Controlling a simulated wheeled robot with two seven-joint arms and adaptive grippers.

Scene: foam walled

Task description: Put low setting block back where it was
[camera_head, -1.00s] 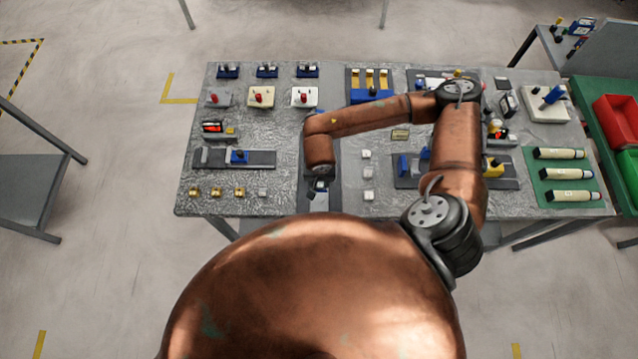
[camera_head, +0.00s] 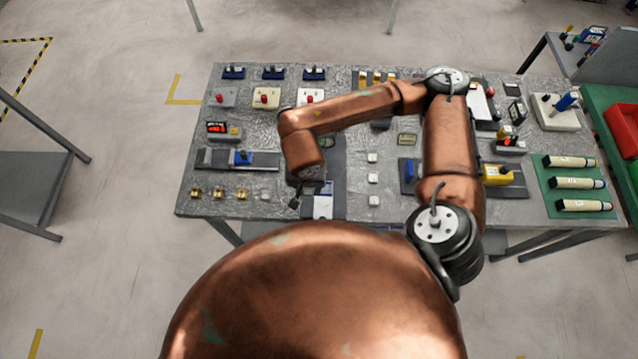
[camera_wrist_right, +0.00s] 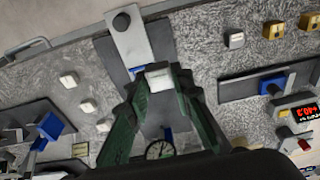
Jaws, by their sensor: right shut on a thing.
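My right gripper (camera_head: 306,193) is low over the front part of the table, at the dark base plate (camera_head: 335,160). In the right wrist view, the green fingers of my right gripper (camera_wrist_right: 160,88) are shut on a small pale block (camera_wrist_right: 158,76). The block is held above the dark plate, between a pale metal slide (camera_wrist_right: 128,38) with a blue part and a round dial gauge (camera_wrist_right: 160,149). The head view does not show the held block clearly. Three similar pale blocks (camera_head: 373,177) stand in a column to the right of the plate. My left gripper is out of view.
Several brass blocks (camera_head: 219,193) and a grey block (camera_head: 265,195) stand in a row to the left. Behind them is a dark rail with a blue slider (camera_head: 242,158) and a red display (camera_head: 217,127). A fixture with a yellow part (camera_head: 497,174) is to the right.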

